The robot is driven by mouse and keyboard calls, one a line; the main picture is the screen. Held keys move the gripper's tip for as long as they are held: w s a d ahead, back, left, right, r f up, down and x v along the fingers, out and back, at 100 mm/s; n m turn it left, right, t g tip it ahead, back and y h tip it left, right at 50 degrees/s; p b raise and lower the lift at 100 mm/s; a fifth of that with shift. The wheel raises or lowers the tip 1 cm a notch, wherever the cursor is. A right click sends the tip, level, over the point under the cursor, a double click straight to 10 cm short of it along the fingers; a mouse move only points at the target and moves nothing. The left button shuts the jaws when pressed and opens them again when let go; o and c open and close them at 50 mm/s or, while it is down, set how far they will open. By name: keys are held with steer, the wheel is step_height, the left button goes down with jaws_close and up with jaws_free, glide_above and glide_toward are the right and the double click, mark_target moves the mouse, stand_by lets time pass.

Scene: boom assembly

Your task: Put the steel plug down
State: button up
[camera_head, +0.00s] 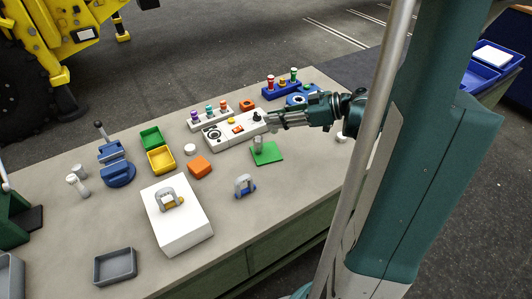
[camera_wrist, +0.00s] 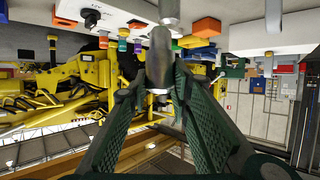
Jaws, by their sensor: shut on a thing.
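The steel plug (camera_head: 258,144) is a small grey cylinder, upright, just above or on the green square plate (camera_head: 268,154). Whether its foot touches the plate I cannot tell. My gripper (camera_head: 269,124) reaches in from the right and is shut on the plug's upper part.
A white control box (camera_head: 235,127) with knobs stands just behind the plate. Bare table lies in front of the plate.

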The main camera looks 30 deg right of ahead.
mark_target(274, 132)
steer(key=shift+f, duration=0.25)
steer(key=shift+f+b, duration=0.95)
steer(key=shift+f, duration=2.15)
steer(key=shift+f+b, duration=0.55)
steer(key=shift+f, duration=1.35)
steer(key=o, duration=0.6)
steer(key=shift+f, duration=0.1)
steer(key=o, duration=0.4)
